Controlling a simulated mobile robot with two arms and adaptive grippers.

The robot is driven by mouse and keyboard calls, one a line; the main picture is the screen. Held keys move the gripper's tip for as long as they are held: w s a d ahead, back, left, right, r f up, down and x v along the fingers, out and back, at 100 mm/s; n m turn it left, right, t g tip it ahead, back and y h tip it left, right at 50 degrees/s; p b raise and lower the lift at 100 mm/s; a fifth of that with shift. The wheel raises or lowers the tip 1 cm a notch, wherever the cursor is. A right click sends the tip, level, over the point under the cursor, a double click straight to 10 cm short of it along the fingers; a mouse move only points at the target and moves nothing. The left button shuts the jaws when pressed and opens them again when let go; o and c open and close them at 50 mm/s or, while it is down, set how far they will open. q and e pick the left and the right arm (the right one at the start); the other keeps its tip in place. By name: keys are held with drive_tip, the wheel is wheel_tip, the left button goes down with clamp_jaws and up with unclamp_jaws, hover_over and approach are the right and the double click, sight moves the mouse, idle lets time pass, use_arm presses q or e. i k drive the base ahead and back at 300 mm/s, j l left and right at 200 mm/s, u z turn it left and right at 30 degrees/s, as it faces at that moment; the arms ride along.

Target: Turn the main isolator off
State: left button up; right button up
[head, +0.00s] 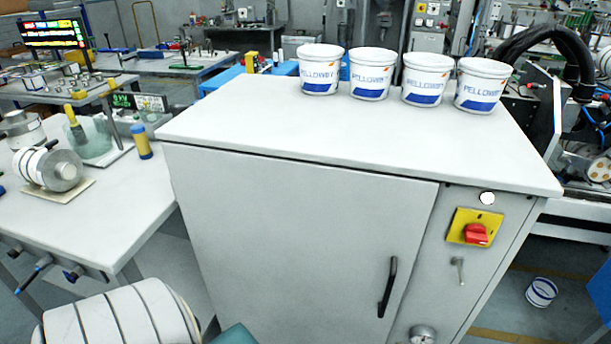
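The main isolator is a red rotary handle (476,234) on a yellow plate (460,225). It sits on the narrow right-hand front panel of a grey cabinet (290,235). The handle looks like a block standing out from the plate; I cannot tell its switch position for sure. A round white lamp or button (487,198) is above it, and a small metal latch or key (458,270) is below it. Neither of my grippers is in the head view, and nothing touches the isolator.
Several white tubs, one at the right (483,85), stand along the cabinet top's back edge. The cabinet door has a black handle (388,287); a gauge (422,335) is low down. A workbench (130,205) stands left. A small tub (541,292) is on the floor at right.

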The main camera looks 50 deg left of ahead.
sight(475, 233)
drive_tip(key=k+l+u, duration=0.1)
drive_tip(key=l+u, duration=0.2)
drive_tip(key=u, duration=0.15)
drive_tip(key=k+l+u, duration=0.15)
drive_tip(key=l+u, duration=0.15)
drive_tip(key=u, duration=0.15)
drive_tip(key=k+l+u, duration=0.15)
drive_tip(key=u, duration=0.3)
drive_tip(key=k+l+u, duration=0.1)
drive_tip(key=k+l, duration=0.3)
drive_tip(key=k+l+u, duration=0.1)
drive_tip(key=k+l, duration=0.2)
drive_tip(key=k, duration=0.2)
drive_tip(key=i+l+u, duration=0.25)
drive_tip(key=i+l, duration=0.25)
drive_tip(key=l, duration=0.25)
drive_tip(key=i+l+u, duration=0.15)
drive_tip(key=l, duration=0.25)
drive_tip(key=i+l+u, duration=0.1)
drive_tip(key=i+l, duration=0.2)
drive_tip(key=l, duration=0.1)
